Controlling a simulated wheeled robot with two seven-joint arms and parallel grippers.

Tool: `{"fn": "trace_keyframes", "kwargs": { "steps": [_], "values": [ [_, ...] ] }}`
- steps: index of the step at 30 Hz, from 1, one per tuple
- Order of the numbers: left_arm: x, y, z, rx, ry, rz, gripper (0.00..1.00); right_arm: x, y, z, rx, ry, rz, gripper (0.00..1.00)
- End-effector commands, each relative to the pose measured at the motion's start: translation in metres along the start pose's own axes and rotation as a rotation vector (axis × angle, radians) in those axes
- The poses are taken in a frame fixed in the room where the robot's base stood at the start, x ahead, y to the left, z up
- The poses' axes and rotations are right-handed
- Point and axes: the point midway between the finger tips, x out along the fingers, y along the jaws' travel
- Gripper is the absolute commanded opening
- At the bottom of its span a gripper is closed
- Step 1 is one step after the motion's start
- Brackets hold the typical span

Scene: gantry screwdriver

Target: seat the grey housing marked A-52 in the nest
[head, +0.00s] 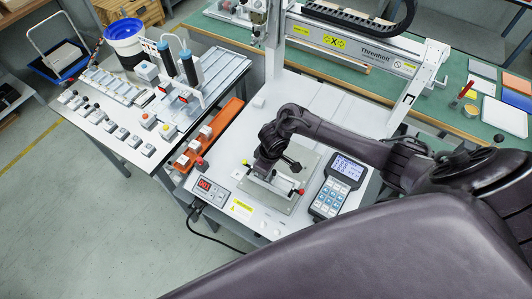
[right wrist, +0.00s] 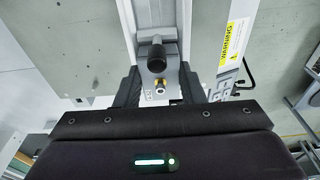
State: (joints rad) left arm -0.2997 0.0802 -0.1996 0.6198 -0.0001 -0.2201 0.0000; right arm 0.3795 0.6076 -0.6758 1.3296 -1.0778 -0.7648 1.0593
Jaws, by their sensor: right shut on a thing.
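My right gripper (head: 264,172) reaches down over the grey fixture plate (head: 285,203) on the white gantry bed. The arm hides much of the nest. My left gripper is out of view.
A keypad pendant (head: 338,185) lies right of the plate. A red-display box (head: 206,190) stands left. An orange tray (head: 231,113) holds several small parts. The gantry beam (head: 365,48) crosses behind. A black-knobbed clamp (head: 291,163) stands close to the gripper.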

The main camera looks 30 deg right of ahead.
Motion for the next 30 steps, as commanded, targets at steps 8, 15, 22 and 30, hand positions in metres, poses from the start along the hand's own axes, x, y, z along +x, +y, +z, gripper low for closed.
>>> {"fn": "trace_keyframes", "kwargs": {
  "steps": [8, 15, 22, 30],
  "values": [
    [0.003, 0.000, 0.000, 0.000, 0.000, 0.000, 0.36, 0.005, 0.000, 0.001, 0.000, 0.000, -0.001, 0.08],
    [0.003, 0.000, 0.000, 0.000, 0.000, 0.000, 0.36, 0.005, 0.000, 0.001, 0.000, 0.000, -0.001, 0.56],
    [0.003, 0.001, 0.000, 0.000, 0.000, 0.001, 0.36, 0.005, 0.000, 0.001, 0.000, 0.000, 0.000, 0.61],
    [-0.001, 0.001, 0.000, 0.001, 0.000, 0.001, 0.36, -0.018, 0.000, 0.000, -0.001, 0.003, 0.000, 0.61]
  ]
}}
